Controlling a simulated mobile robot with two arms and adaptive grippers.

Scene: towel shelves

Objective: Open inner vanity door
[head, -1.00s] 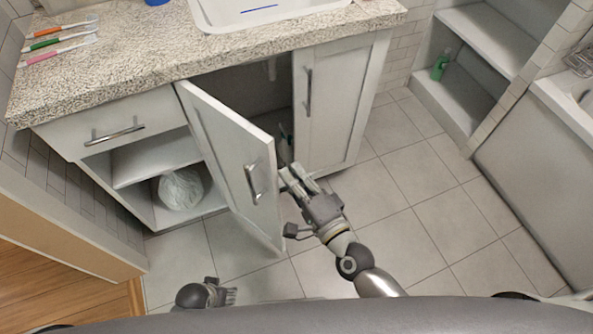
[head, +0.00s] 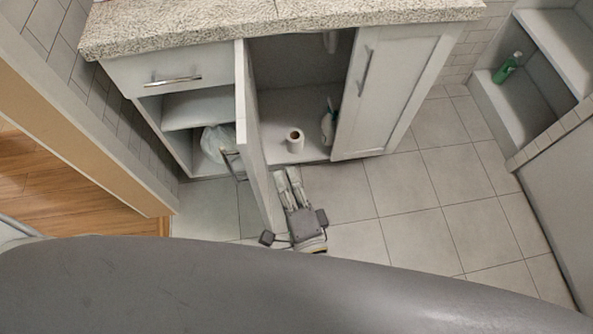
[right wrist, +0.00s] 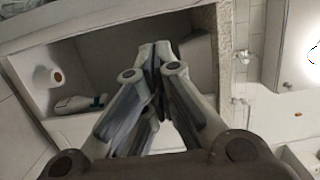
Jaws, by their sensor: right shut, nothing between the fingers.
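The left vanity door (head: 256,140) stands swung out from the cabinet, seen nearly edge-on, with its metal handle (head: 233,163) on its left face. The right vanity door (head: 385,95) is closed and has a vertical bar handle (head: 365,73). My right gripper (head: 288,172) is shut and empty, just right of the open door's inner face, in front of the cabinet opening. I cannot tell whether it touches the door. In the right wrist view the shut fingertips (right wrist: 160,48) point toward the cabinet interior. My left gripper is not in view.
Inside the cabinet are a paper roll (head: 295,140) and a spray bottle (head: 328,122). Left are open shelves with a wrapped bag (head: 216,143), under a drawer (head: 165,75). A green bottle (head: 507,68) stands on the right shelf unit. Tiled floor (head: 420,205) is clear at right.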

